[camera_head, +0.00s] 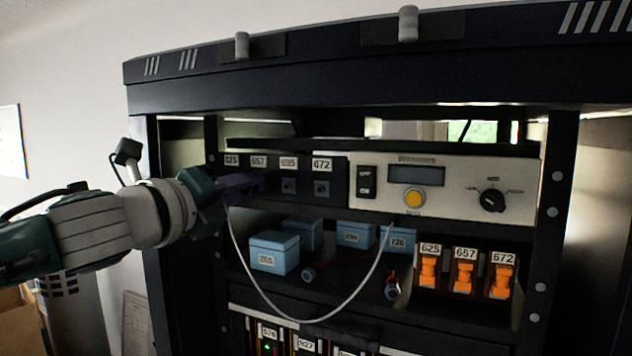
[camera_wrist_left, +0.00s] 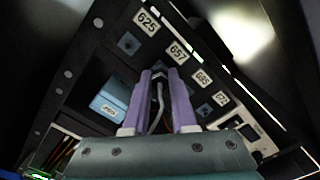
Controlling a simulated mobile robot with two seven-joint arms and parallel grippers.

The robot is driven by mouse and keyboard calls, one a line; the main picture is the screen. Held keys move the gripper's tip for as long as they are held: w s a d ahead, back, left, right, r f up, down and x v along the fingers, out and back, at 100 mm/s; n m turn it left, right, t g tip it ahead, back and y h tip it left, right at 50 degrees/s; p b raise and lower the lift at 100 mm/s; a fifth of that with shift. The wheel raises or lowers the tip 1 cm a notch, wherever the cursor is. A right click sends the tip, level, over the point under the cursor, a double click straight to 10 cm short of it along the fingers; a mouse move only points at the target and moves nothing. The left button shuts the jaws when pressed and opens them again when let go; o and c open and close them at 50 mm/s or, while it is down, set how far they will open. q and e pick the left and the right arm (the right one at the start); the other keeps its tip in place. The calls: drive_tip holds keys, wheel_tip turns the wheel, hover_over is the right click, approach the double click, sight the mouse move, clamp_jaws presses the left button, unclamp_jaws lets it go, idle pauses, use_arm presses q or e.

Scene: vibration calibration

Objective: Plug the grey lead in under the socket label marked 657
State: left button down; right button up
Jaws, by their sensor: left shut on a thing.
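The dark socket panel (camera_head: 333,195) carries labels 625, 657 (camera_head: 258,161), a third hard to read, and 672. The 657 label (camera_wrist_left: 178,52) also shows in the left wrist view, just beyond my fingertips. My left gripper (camera_head: 243,184) is at the panel's left part, its purple fingers (camera_wrist_left: 158,76) shut on the end of the grey lead (camera_head: 292,315). The lead (camera_wrist_left: 157,108) runs between the fingers; in the head view it hangs in a loop up to the instrument. The fingers hide the 657 socket, and I cannot tell whether the plug is in it. My right gripper is out of view.
The instrument (camera_head: 450,186) with display and knob stands right of the sockets. Below are several blue boxes (camera_head: 274,252), loose dark connectors (camera_head: 392,289) and orange switches (camera_head: 464,276), also labelled 657 among others. The rack's left post (camera_head: 158,240) is close to my arm.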

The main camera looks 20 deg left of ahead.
use_arm(q)
drive_tip(key=shift+m, duration=0.9)
drive_tip(key=c, duration=0.7)
unclamp_jaws()
drive_tip(key=shift+o, duration=0.2)
drive_tip(key=shift+s, duration=0.1)
drive_tip(key=s, duration=0.2)
drive_tip(key=s+p, duration=0.1)
drive_tip(key=s, duration=0.1)
drive_tip(key=shift+s+a, duration=0.2)
drive_tip(key=shift+s, duration=0.2)
drive_tip(key=shift+s, duration=0.1)
